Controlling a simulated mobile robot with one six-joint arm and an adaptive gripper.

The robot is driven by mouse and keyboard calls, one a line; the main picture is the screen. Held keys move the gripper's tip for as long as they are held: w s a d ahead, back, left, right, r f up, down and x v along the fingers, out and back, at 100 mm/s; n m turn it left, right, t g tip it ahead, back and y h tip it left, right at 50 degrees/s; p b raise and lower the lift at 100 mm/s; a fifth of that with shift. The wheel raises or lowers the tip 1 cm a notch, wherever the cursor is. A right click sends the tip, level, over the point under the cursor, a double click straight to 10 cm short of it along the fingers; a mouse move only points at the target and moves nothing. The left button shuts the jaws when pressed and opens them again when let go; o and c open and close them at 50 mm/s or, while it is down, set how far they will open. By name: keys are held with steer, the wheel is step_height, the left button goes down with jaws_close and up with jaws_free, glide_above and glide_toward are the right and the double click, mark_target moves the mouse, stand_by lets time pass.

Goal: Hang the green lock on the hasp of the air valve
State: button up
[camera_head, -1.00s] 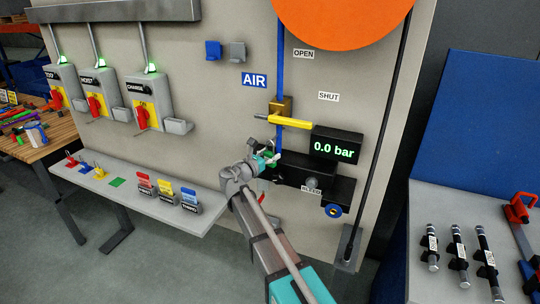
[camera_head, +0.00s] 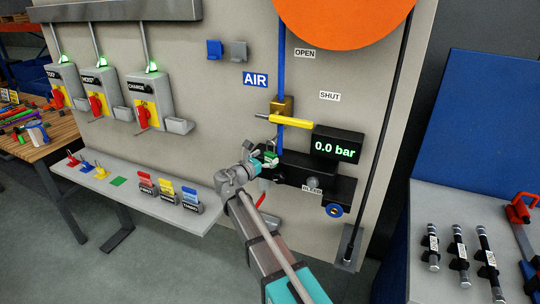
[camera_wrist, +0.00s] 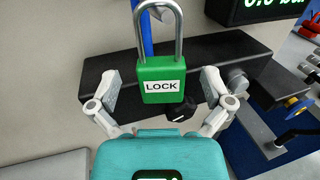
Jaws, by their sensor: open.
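My gripper is open. In the head view the lock (camera_head: 270,158) is small at the tip of my gripper (camera_head: 262,162), below the yellow valve handle (camera_head: 291,119). A blue pipe is behind the shackle. I cannot tell whether the shackle passes through the hasp, which I cannot make out clearly.
A black block (camera_wrist: 215,52) is behind the lock. The pressure display (camera_head: 337,146) reads 0.0 bar, right of the gripper. A shelf (camera_head: 135,203) with small locks and tags is at lower left. An orange disc (camera_head: 345,20) is above.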

steer(key=v, duration=0.9)
steer(key=shift+s+a, duration=0.2)
steer(key=shift+s, duration=0.15)
steer(key=s+d+f+m+g+y, duration=0.1)
steer(key=s+d+f+m+g, duration=0.2)
steer(key=d, duration=0.4)
steer(key=d+f+m+g, duration=0.3)
steer(key=d+f+m, duration=0.2)
steer(key=d+m, duration=0.15)
steer(key=s+d+f+m+g+y, duration=0.1)
steer(key=s+d+f+m+g, duration=0.2)
steer(key=d, duration=0.4)
steer(key=s+d+f+m+g+y, duration=0.2)
steer(key=s+d+f+m+y, duration=0.1)
steer(key=s+m, duration=0.3)
steer(key=s+d+f+m+g+y, duration=0.3)
steer(key=s+d+f+m+y, duration=0.1)
steer(key=m, duration=0.6)
steer(key=shift+s+d+f+g+y, duration=0.3)
steer(key=shift+s+d+y, duration=0.55)
steer(key=shift+s, duration=0.25)
